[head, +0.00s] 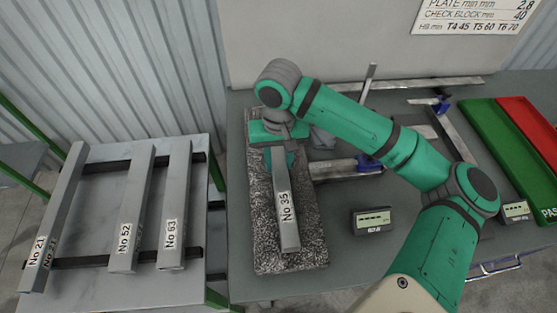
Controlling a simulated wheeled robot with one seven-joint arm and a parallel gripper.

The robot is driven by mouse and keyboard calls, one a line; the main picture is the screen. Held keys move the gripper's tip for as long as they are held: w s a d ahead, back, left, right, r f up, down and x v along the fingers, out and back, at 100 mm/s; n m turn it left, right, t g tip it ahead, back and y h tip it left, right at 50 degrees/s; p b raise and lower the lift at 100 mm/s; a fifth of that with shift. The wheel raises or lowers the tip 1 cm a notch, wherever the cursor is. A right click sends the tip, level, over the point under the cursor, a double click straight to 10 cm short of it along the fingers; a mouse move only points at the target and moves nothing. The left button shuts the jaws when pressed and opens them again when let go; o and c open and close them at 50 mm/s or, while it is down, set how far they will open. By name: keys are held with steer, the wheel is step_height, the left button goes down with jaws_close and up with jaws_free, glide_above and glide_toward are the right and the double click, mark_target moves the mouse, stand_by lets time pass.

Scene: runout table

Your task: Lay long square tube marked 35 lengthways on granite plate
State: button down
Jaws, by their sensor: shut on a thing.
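The long square tube marked No 35 (286,222) is over the speckled granite plate (262,225), lying roughly lengthways with a slight slant. Its near end is inside the plate's near edge. I cannot tell whether it touches the plate or is held just above it. My gripper (281,157) is shut on the tube toward its far end. The gripper body and wrist hide the tube's far end and part of the plate.
At left, a rack table holds tubes No 21 (54,220), No 52 (132,215) and No 63 (174,210) on dark bars. Right of the plate are a square (335,170), a small display box (372,219), and green (505,140) and red (530,125) trays.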

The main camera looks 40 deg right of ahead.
steer(key=shift+f, duration=0.35)
steer(key=c, duration=1.2)
jaws_free()
step_height(320, 180, up, 10)
steer(key=shift+s+d+r, duration=0.1)
steer(key=shift+r, duration=0.25)
